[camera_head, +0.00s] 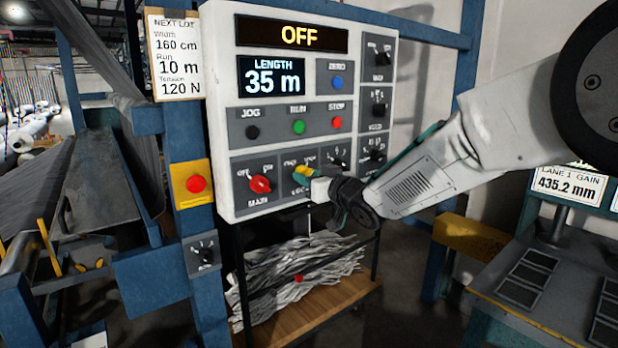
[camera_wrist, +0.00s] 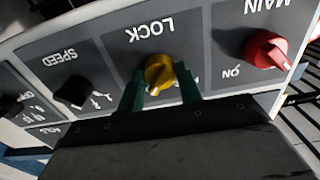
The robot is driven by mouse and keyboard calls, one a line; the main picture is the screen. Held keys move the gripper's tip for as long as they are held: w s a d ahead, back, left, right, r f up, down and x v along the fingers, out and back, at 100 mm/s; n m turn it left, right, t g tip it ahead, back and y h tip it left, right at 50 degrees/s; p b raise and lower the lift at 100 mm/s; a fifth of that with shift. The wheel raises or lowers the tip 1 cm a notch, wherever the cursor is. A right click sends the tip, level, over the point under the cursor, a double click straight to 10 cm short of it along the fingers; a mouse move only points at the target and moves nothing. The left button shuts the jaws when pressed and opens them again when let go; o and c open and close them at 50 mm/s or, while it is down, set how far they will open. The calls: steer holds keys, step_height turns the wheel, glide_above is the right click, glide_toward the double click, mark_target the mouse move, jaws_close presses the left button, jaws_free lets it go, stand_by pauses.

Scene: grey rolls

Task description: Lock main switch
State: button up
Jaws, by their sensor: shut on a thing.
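The control panel (camera_head: 300,46) shows "OFF" on its top display. The red MAIN switch (camera_head: 260,184) sits at its lower left and also shows in the wrist view (camera_wrist: 268,50), upside down. The yellow LOCK knob (camera_wrist: 159,72) is just beside it; in the head view my gripper partly covers the knob (camera_head: 301,171). My gripper (camera_wrist: 160,92) has its two green fingers on either side of the yellow knob, shut on it. The LOCK pointer's position is partly hidden by the fingers.
The black SPEED knob (camera_wrist: 76,90) is close beside the LOCK knob. A red stop button on a yellow box (camera_head: 196,184) is left of the panel. A shelf of grey strips (camera_head: 290,280) stands below. A grey bench (camera_head: 545,290) is at right.

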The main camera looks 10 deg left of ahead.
steer(key=o, duration=1)
steer(key=v, duration=0.7)
steer(key=shift+s+d, duration=0.2)
steer(key=shift+d, duration=0.15)
